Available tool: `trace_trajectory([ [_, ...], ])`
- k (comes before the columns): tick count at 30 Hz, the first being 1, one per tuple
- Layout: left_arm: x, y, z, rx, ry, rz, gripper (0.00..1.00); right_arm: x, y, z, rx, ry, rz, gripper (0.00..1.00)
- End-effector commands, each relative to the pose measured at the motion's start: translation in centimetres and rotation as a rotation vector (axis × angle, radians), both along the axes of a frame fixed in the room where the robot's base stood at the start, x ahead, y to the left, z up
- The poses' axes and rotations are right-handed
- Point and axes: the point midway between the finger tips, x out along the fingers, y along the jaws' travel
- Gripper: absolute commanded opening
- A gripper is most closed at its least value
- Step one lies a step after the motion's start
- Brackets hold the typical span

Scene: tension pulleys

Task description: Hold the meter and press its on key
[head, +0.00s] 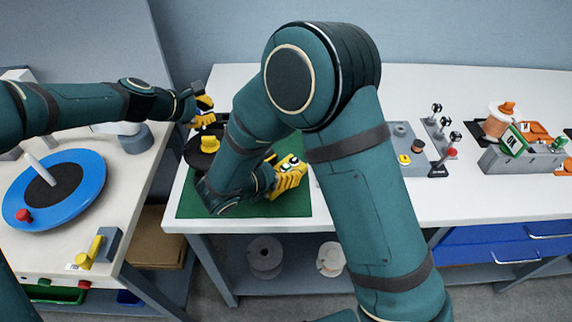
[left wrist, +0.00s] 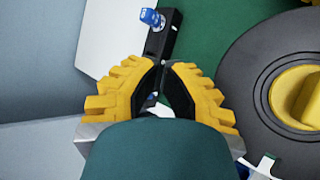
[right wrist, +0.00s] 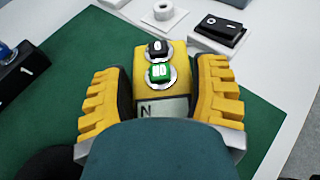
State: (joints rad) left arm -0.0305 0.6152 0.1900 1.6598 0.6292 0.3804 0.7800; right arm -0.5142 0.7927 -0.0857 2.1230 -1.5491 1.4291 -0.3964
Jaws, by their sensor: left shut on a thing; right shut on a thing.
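The meter is a yellow block (head: 290,178) over the green mat (head: 205,205). My right gripper (head: 272,168) is shut on it, one finger on each side in the right wrist view (right wrist: 157,88). The green on key (right wrist: 160,74) shows uncovered, its lettering upside down. A black key (right wrist: 158,48) marked 0 sits beyond it, and a pale display (right wrist: 163,108) is partly hidden by my wrist. My left gripper (head: 203,110) is apart from the meter, at the mat's far left.
A black disc with a yellow hub (head: 209,144) lies on the mat near my left gripper. A rocker switch (right wrist: 220,31) stands beyond the meter. My right arm hides the table's middle.

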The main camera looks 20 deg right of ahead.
Motion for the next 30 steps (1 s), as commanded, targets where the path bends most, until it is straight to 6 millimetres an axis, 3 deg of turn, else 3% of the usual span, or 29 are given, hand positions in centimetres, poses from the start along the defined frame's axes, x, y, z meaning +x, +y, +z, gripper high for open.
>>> trace_trajectory([
  [1, -0.9, -2.3, 0.6, 0.005, 0.004, -0.065, 0.0, 0.0, 0.0, -0.1, 0.001, 0.002, 0.0, 0.19],
  [6, -4.8, -8.7, 2.1, 0.044, 0.039, -0.282, 0.0, 0.0, 0.0, -0.1, 0.001, 0.002, 0.0, 0.19],
  [12, -10.1, -14.4, 3.4, 0.129, 0.085, -0.512, 0.0, 0.0, 0.0, -0.1, 0.001, 0.002, 0.0, 0.19],
  [19, -13.8, -17.2, 3.6, 0.218, 0.14, -0.65, 0.0, 0.0, 0.0, -0.1, 0.001, 0.002, 0.0, 0.19],
  [30, -14.5, -17.5, 3.2, 0.238, 0.164, -0.669, 0.0, 0.0, 0.0, -0.1, 0.001, 0.002, 0.0, 0.19],
])
